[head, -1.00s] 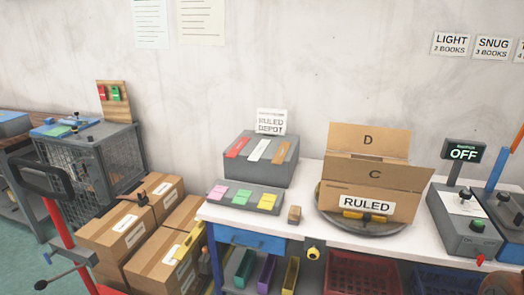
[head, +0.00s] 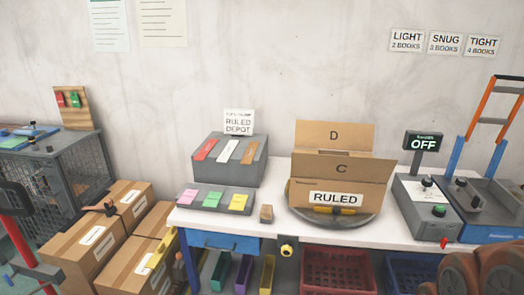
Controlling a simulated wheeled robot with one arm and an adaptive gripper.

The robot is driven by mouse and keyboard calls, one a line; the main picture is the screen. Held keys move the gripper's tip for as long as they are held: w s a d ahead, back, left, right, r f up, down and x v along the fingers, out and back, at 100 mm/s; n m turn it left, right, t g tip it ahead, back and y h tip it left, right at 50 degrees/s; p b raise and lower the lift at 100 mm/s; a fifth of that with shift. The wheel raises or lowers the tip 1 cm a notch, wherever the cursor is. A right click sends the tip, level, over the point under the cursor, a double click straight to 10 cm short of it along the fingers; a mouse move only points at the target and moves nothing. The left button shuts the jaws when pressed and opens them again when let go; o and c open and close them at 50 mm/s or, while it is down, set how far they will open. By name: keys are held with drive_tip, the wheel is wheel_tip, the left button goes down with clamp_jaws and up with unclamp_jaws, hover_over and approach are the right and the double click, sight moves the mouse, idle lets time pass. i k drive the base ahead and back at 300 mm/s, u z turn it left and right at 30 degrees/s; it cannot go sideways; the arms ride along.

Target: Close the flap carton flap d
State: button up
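The flap carton (head: 305,196) is a brown cardboard box with a RULED label on its front. It sits on a round grey turntable (head: 359,221) on the white table. Flap D (head: 356,133) stands upright at the back, marked with a D. Flap C (head: 318,165) stands raised in front of it, marked with a C. The other flaps and the inside of the carton are hidden. My gripper is not in view.
A grey device with an OFF display (head: 424,143) stands right of the carton. Stacked cartons (head: 84,240) stand on the floor at left.

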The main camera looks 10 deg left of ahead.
sight(345, 136)
drive_tip(key=i, duration=1.9)
drive_tip(key=u, duration=0.85)
